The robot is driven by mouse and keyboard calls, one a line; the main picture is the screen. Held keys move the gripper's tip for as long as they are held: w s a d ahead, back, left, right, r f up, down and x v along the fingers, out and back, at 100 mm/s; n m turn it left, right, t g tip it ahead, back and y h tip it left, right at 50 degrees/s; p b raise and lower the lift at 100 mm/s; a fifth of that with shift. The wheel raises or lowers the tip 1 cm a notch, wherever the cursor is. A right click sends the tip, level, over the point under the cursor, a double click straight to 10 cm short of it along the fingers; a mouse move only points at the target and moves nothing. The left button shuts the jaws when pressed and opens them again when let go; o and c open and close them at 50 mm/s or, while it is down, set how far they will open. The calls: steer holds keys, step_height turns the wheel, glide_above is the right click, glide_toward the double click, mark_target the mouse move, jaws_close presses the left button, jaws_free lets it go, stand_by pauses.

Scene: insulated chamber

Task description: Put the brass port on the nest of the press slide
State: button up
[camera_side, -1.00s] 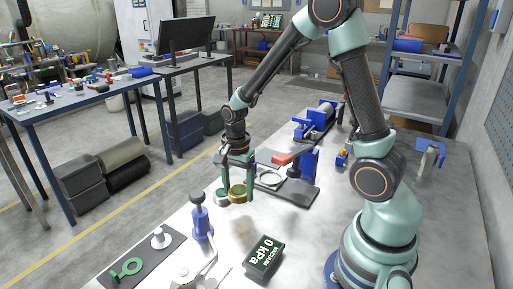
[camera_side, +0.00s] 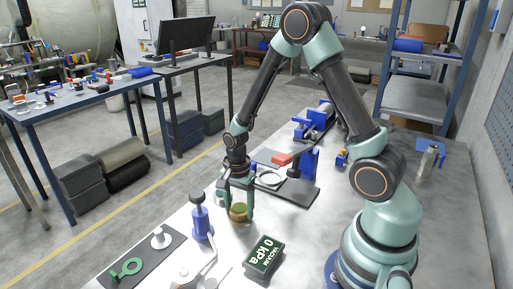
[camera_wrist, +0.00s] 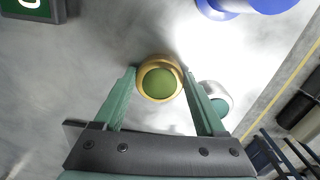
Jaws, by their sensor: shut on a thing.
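The brass port (camera_wrist: 144,88) is a round brass piece with a green centre, between the two fingertips of my gripper (camera_wrist: 159,76). In the side view, my gripper (camera_side: 238,207) points down and is shut on the brass port (camera_side: 239,214), low over the table. I cannot tell whether the port touches the table. The press slide (camera_side: 293,194) is a dark plate behind and right of my gripper, with a blue upright and red handle. A pale ring (camera_side: 269,186), which looks like the nest, lies at its left end, partly covered.
A silver round piece (camera_wrist: 222,92) sits just right of the brass port in the wrist view. The tabletop between my gripper and the display is bare.

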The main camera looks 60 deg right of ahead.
steer(key=o, duration=1.5)
step_height(320, 180, up, 11)
step_height(320, 180, up, 8)
steer(key=n+t, duration=0.3)
steer(key=n, duration=0.4)
glide_above(239, 210)
steer(key=s+a, duration=0.2)
steer(key=a, duration=0.1)
steer(key=s+r+n+t, duration=0.1)
steer(key=r+n, duration=0.1)
steer(key=n, duration=0.1)
steer(key=s+a+r+n, duration=0.1)
steer(key=s+n, duration=0.1)
steer(key=n, duration=0.1)
steer(key=s+a+r+n+t, duration=0.1)
steer(key=s+r+n, duration=0.1)
steer(key=n, duration=0.1)
steer(key=shift+r+n+t, duration=0.3)
steer(key=shift+r+n, duration=0.05)
steer(key=shift+n, duration=0.05)
